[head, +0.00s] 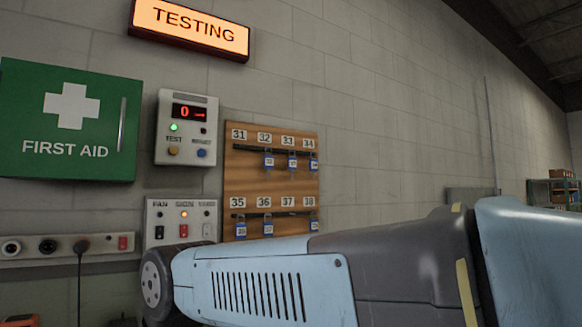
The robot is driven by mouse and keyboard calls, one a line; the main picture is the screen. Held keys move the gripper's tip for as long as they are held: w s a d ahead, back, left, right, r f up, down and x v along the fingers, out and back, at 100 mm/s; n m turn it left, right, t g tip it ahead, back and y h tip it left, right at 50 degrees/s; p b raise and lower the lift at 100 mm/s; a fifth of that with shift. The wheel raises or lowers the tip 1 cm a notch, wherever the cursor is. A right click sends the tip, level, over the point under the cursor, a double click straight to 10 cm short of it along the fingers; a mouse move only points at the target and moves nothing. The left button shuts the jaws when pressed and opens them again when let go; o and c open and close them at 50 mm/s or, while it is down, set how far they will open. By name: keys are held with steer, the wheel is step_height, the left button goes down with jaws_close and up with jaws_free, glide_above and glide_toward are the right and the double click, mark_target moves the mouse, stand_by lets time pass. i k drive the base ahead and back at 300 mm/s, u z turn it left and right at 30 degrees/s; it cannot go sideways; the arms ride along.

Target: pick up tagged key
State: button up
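A wooden key board (271,179) hangs on the wall with two rows of numbered places, 31 to 34 above and 35 to 38 below. No tag shows under 31 or 37. The tags' print is too small to read. My arm crosses the lower right and covers the board's lower edge. My gripper is not in view.
Left of the board are a control box (187,128) reading 0, a switch panel (181,219) and a green first aid cabinet (67,122). A lit TESTING sign (192,27) hangs above. A socket strip (60,247) with a plugged cable is lower left. The wall right of the board is bare.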

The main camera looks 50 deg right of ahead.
mark_target(292, 161)
steer(key=z, duration=0.45)
steer(key=i, duration=0.9)
steer(key=z, duration=0.75)
steer(key=k, duration=0.9)
steer(key=z, duration=0.2)
steer(key=i, duration=0.95)
steer(key=u, duration=0.15)
